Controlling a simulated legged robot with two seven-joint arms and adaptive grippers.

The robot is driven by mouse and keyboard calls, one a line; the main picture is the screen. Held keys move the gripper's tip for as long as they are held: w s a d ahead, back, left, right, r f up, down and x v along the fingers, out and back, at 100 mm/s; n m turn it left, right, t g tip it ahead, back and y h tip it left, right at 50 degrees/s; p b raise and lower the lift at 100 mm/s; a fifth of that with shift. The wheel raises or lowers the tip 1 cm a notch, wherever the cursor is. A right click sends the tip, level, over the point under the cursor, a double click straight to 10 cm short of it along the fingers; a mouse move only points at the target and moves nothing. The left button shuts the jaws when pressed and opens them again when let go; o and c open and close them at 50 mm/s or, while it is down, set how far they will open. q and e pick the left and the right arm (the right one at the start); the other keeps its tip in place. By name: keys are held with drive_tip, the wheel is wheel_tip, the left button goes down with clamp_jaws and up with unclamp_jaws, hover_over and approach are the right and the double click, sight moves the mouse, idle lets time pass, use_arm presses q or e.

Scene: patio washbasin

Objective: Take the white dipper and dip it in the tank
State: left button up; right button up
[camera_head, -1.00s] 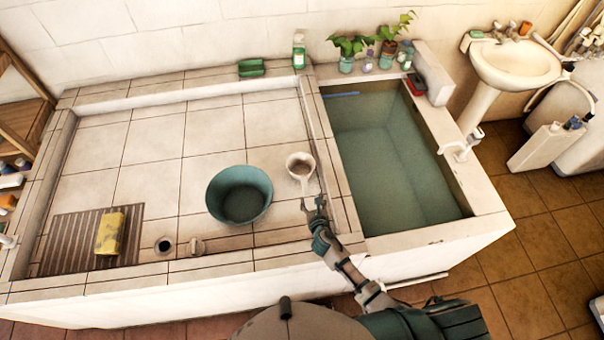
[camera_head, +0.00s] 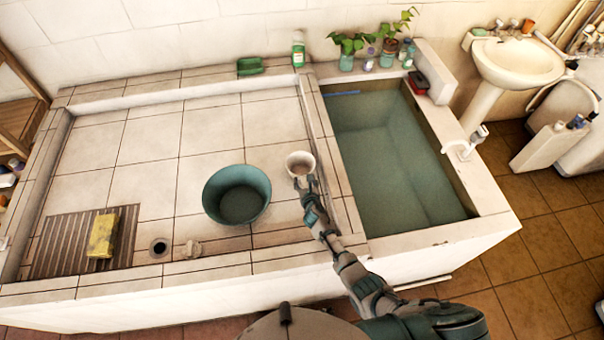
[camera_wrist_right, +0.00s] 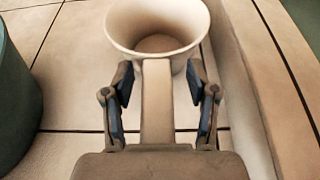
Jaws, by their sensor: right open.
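The white dipper (camera_head: 301,161) stands upright on the tiled basin floor, between the green bowl and the tank. In the right wrist view its round cup (camera_wrist_right: 158,28) is just beyond the fingers, and its flat handle (camera_wrist_right: 156,105) runs back between them. My right gripper (camera_head: 304,184) is open around the handle, with a finger on each side and a gap to both; it also shows in the right wrist view (camera_wrist_right: 157,85). The tank (camera_head: 396,160) is the deep, greenish rectangular basin on the right, apparently holding water. My left gripper is not in view.
The green bowl (camera_head: 236,195) sits close left of the dipper. A raised tiled ledge (camera_head: 333,160) separates the dipper from the tank. A yellow cloth or sponge (camera_head: 102,235) lies on a slatted mat (camera_head: 72,250) at left. Bottles and plants line the back.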

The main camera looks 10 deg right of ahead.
drive_tip(key=shift+r, duration=0.1)
drive_tip(key=shift+c, duration=0.2)
drive_tip(key=shift+s+a, duration=0.1)
drive_tip(key=c, duration=0.8)
drive_tip(key=shift+a, duration=0.1)
clamp_jaws()
drive_tip(key=shift+r, duration=0.1)
drive_tip(key=shift+r, duration=0.3)
wheel_tip(320, 180, up, 3)
drive_tip(key=p, duration=0.2)
drive_tip(key=shift+r+p, duration=0.15)
drive_tip(key=shift+p, duration=0.15)
drive_tip(key=s+a, duration=0.2)
drive_tip(key=s, duration=0.5)
drive_tip(key=s+a+r, duration=0.1)
drive_tip(key=s+a, duration=0.2)
drive_tip(key=s, duration=0.5)
drive_tip(key=shift+a, duration=0.25)
